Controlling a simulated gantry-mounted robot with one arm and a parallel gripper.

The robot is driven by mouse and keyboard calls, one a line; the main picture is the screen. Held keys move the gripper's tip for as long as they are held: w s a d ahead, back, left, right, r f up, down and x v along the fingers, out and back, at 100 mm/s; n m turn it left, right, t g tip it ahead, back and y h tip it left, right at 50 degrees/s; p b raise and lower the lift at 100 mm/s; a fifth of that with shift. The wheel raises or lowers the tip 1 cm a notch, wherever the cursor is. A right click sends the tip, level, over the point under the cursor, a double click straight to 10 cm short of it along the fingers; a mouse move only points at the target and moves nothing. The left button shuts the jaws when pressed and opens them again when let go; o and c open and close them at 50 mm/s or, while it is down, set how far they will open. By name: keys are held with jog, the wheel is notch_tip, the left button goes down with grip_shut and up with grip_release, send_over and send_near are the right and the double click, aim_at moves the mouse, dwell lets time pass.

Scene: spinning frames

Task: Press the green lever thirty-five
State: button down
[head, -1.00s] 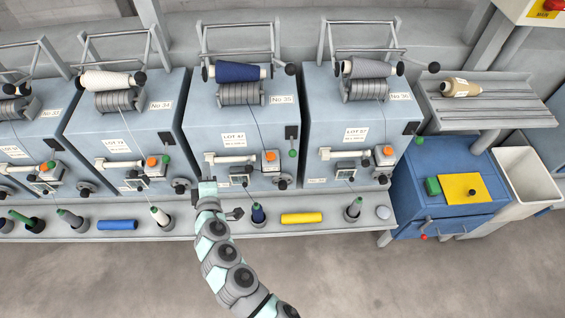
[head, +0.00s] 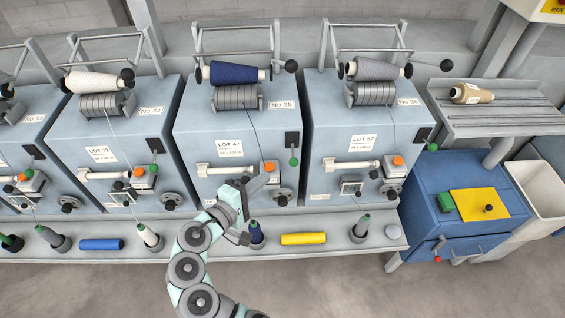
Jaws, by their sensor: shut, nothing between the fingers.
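The machine labelled No 35 (head: 190,150) stands in the middle of the head view, with a navy blue bobbin on top. Its green-tipped lever (head: 294,161) hangs from a dark plate on the right side of its front face. My gripper (head: 266,180) is shut and empty, in front of the lower part of that face. It is below and to the left of the green lever and shows apart from it. It partly covers the small gauge and the area by the orange button (head: 270,166).
The No 36 machine (head: 330,120), right, has a similar green lever (head: 432,147). The shelf below holds a yellow bobbin (head: 303,239), a blue bobbin (head: 101,244) and upright cones. A blue cabinet (head: 420,190) stands right.

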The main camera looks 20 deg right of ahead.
aim_at(294, 162)
jog(key=b+x, duration=0.1)
jog(key=x, duration=0.9)
jog(key=shift+b, duration=0.3)
jog(key=shift+r+p, duration=0.2)
jog(key=shift+p, duration=1)
